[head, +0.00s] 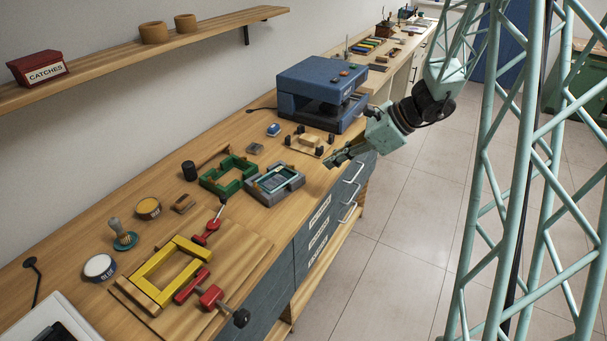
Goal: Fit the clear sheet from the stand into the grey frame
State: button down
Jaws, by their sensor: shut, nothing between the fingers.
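The grey frame (291,187) lies on the workbench in the middle of the head view. Its opening shows a teal-edged, bluish-grey area; I cannot tell whether a clear sheet lies in it. A low wooden stand with dark corner posts (308,144) is behind and to the right of the frame. A clear sheet cannot be made out on the stand at this size. My gripper (331,162) is shut and empty. It appears near the bench's front edge, right of the grey frame and in front of the stand, apart from both.
A green frame (207,181) lies left of the grey one. A blue machine (315,88) stands behind the stand. A yellow frame (150,290) with red clamps (211,296) is at the near left. Open floor (400,230) lies right of the bench.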

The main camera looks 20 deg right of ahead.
aim_at(289, 176)
jog(key=shift+w+d+f+m, duration=0.2)
jog(key=shift+d+f+m, duration=0.05)
jog(key=shift+d+f, duration=0.2)
jog(key=shift+w+d+f+m, duration=0.25)
jog(key=shift+d+f, duration=0.1)
jog(key=shift+f, duration=0.1)
jog(key=shift+a, duration=0.1)
jog(key=x, duration=0.3)
jog(key=b+x, duration=0.1)
jog(key=x, duration=0.3)
jog(key=b+x, duration=0.1)
jog(key=x, duration=0.2)
jog(key=shift+w+a, duration=0.3)
jog(key=shift+w, duration=0.05)
jog(key=shift+w+a, duration=0.45)
jog(key=shift+a, duration=0.2)
jog(key=shift+w+a, duration=0.4)
jog(key=shift+a, duration=0.2)
jog(key=shift+w+a+b, duration=0.55)
jog(key=shift+w+a, duration=0.1)
jog(key=shift+a, duration=0.25)
jog(key=shift+r, duration=0.1)
